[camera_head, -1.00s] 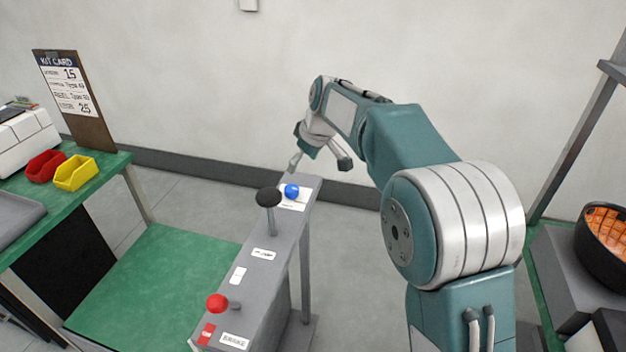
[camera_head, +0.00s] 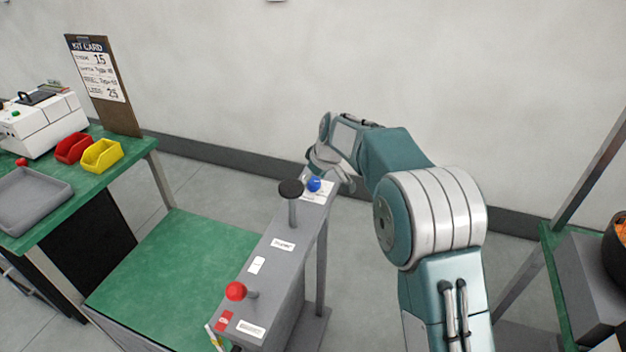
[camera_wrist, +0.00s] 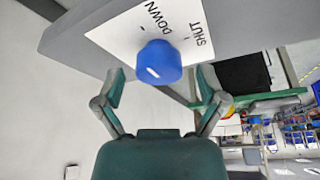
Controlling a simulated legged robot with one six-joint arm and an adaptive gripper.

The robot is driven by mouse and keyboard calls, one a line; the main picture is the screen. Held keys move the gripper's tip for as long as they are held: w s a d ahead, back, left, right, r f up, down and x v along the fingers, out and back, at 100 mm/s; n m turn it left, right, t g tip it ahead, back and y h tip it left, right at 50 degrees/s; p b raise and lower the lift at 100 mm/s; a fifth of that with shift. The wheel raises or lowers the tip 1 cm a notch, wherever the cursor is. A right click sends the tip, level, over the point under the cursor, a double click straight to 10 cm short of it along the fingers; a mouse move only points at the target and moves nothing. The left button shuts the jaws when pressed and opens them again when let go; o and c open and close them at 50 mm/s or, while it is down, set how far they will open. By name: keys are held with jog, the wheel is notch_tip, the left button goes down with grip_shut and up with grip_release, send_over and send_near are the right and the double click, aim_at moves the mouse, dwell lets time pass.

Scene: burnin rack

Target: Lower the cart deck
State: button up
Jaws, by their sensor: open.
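The cart's green deck (camera_head: 180,262) lies low beside a grey control column (camera_head: 285,262). On the column's far end is a blue knob (camera_head: 314,184) on a white label; in the wrist view the blue knob (camera_wrist: 159,62) sits by a label (camera_wrist: 118,37) reading "DOWN" and "SHUT". A black-topped lever (camera_head: 291,189) and a red ball handle (camera_head: 236,291) stand nearer on the column. My gripper (camera_wrist: 160,92) is open, its two fingers spread on either side below the knob, not visibly touching it.
A green bench (camera_head: 140,148) at left carries red (camera_head: 73,148) and yellow bins (camera_head: 102,155), a grey tray (camera_head: 32,197), a white machine (camera_head: 42,124) and a kit card (camera_head: 100,75). A rack (camera_head: 555,270) stands at right. Floor behind the column is clear.

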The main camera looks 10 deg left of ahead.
jog(key=shift+d, duration=0.15)
jog(key=c, duration=1.1)
jog(key=shift+c, duration=0.2)
jog(key=shift+m, duration=0.3)
jog(key=m+t+h, duration=0.1)
jog(key=m, duration=0.3)
jog(key=shift+s, duration=0.15)
jog(key=m+h, duration=0.1)
jog(key=m, duration=0.1)
jog(key=m+t+h, duration=0.1)
jog(key=m, duration=0.2)
jog(key=shift+f+m, duration=0.1)
jog(key=shift+m, duration=0.3)
